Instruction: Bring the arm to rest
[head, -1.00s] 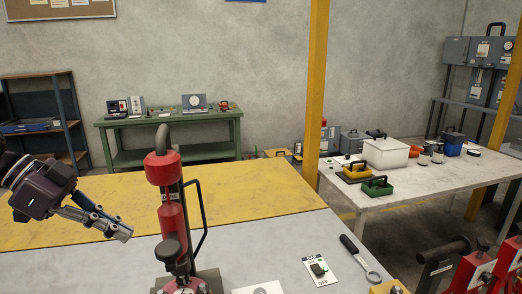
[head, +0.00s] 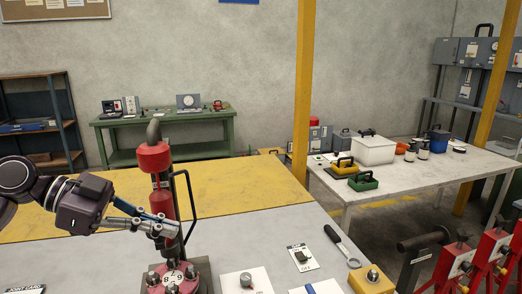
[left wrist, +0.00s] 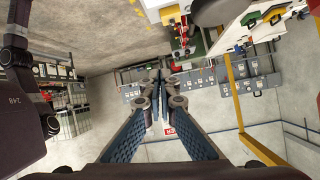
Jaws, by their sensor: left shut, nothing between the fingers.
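My left gripper (head: 170,233) comes in from the left and points right and slightly down in the head view. Its fingers are shut together, with nothing seen between them. They overlap the lower part of a red upright device (head: 153,158) in the picture; I cannot tell whether they touch it. In the left wrist view the shut fingertips (left wrist: 160,80) meet in the middle, with nothing held. My right gripper is in neither view.
A grey and yellow bench (head: 240,204) lies below the arm. It holds a switch card (head: 302,257), a wrench-like tool (head: 342,246) and a yellow box (head: 371,281). Red stands (head: 447,268) stand at the right. The yellow bench area behind the device is clear.

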